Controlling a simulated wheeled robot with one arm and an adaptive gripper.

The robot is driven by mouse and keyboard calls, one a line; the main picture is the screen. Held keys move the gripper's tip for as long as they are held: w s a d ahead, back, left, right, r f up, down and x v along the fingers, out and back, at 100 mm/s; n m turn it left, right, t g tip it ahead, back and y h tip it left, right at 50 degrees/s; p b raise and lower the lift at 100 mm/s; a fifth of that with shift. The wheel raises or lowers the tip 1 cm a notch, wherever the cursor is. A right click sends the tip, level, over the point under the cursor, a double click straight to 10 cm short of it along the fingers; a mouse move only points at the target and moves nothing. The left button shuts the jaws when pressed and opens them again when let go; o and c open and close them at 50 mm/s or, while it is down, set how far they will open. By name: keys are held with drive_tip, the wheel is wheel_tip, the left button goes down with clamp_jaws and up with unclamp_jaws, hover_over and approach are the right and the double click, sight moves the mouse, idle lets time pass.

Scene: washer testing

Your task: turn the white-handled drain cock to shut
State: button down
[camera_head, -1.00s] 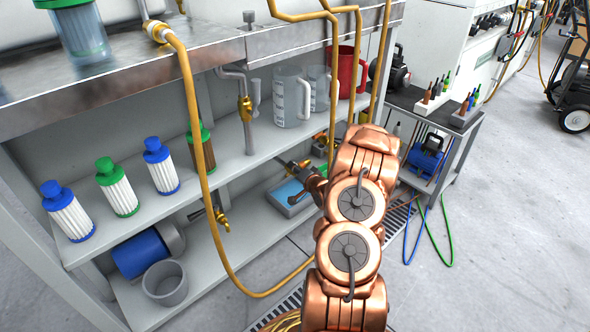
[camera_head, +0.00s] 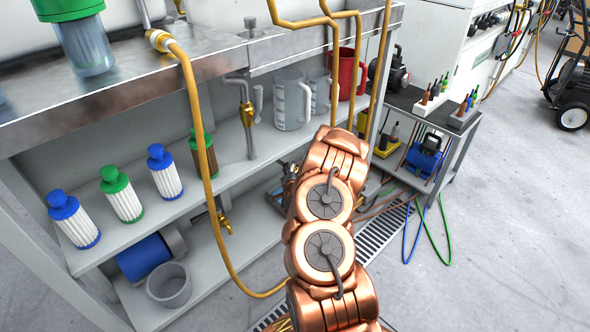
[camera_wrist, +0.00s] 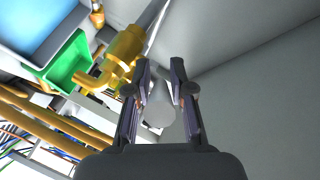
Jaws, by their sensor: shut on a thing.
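In the wrist view, my gripper (camera_wrist: 161,75) has its two dark fingers closed on the pale white-grey handle (camera_wrist: 158,108) of a cock. The handle's rounded end shows between the fingers. The brass cock body (camera_wrist: 124,50) with its bent spout is just left of and beyond the fingertips, on a grey pipe. In the head view my copper arm covers the gripper and the held handle. How far the handle is turned I cannot tell.
In the head view, other brass cocks hang at the upper shelf (camera_head: 247,112) and lower shelf (camera_head: 225,222). A yellow hose (camera_head: 200,140) loops down in front of the shelves. Filters, jugs (camera_head: 290,100) and a grey cup (camera_head: 169,284) stand there.

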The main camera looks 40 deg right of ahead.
drive_tip(key=shift+w+a+m+g+h+b, duration=0.15)
drive_tip(key=shift+w+m+g+h, duration=0.1)
drive_tip(key=shift+m+g+h, duration=0.4)
drive_tip(key=shift+w+a+m+g+h+b, duration=0.1)
drive_tip(key=shift+w+m+g+h+b, duration=0.15)
drive_tip(key=shift+m+g+h, duration=0.35)
drive_tip(key=shift+w+a+m+g+h+b, duration=0.15)
drive_tip(key=shift+w+m+g+h, duration=0.15)
drive_tip(key=shift+m+g+h, duration=0.3)
drive_tip(key=shift+w+d+m+g+h, duration=0.15)
drive_tip(key=shift+m+g+h, duration=0.1)
drive_tip(key=shift+m+g, duration=0.2)
drive_tip(key=c, duration=1.3)
unclamp_jaws()
drive_tip(key=shift+o, duration=0.2)
drive_tip(key=shift+a, duration=0.2)
drive_tip(key=v, duration=1.1)
drive_tip(key=shift+s+a, duration=0.3)
